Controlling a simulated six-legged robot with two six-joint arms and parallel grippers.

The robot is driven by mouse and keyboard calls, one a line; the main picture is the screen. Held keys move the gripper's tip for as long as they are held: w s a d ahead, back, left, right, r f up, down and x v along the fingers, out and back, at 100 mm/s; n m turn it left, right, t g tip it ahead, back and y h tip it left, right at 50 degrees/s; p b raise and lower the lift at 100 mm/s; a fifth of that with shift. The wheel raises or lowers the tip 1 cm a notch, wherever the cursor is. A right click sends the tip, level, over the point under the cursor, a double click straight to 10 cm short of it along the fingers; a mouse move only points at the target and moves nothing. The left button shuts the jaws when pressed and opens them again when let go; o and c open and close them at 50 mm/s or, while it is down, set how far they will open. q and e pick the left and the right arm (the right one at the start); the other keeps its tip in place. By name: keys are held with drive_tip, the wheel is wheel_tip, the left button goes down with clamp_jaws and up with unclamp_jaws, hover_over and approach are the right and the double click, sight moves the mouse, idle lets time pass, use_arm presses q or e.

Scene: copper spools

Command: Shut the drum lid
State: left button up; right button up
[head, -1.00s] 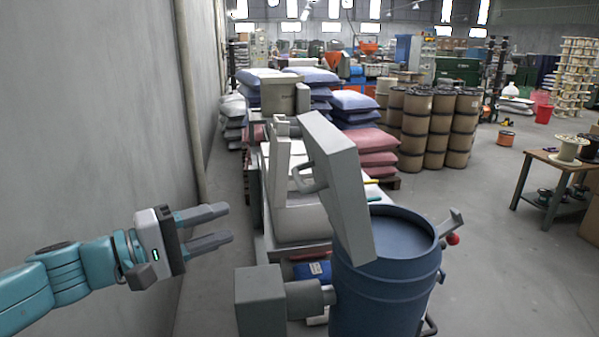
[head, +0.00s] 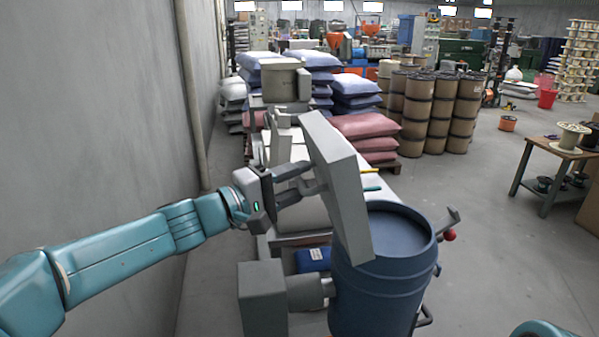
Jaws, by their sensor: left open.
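The blue drum (head: 385,290) stands at the lower right of centre, with its round opening facing up. Its grey slab-like lid (head: 340,185) stands tilted up at the drum's left side, so the drum is open. My left gripper (head: 308,178) is open, with its fingers reaching to the lid's left face, where the handle is. The fingers largely hide the handle, and I cannot tell whether they touch it. A bracket with a red knob (head: 450,235) sticks out at the drum's right rim. My right gripper is not in view.
A grey box and cylinder (head: 262,298) sit left of the drum. A bench with machinery stands behind the lid. Stacked sacks (head: 365,125) and brown drums (head: 418,110) are farther back. A concrete wall (head: 90,120) runs along the left.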

use_arm(q)
drive_tip(key=shift+w+d+f, duration=0.15)
drive_tip(key=shift+w+d, duration=0.05)
drive_tip(key=shift+w, duration=0.3)
drive_tip(key=shift+s, duration=0.15)
drive_tip(key=shift+c, duration=1.3)
clamp_jaws()
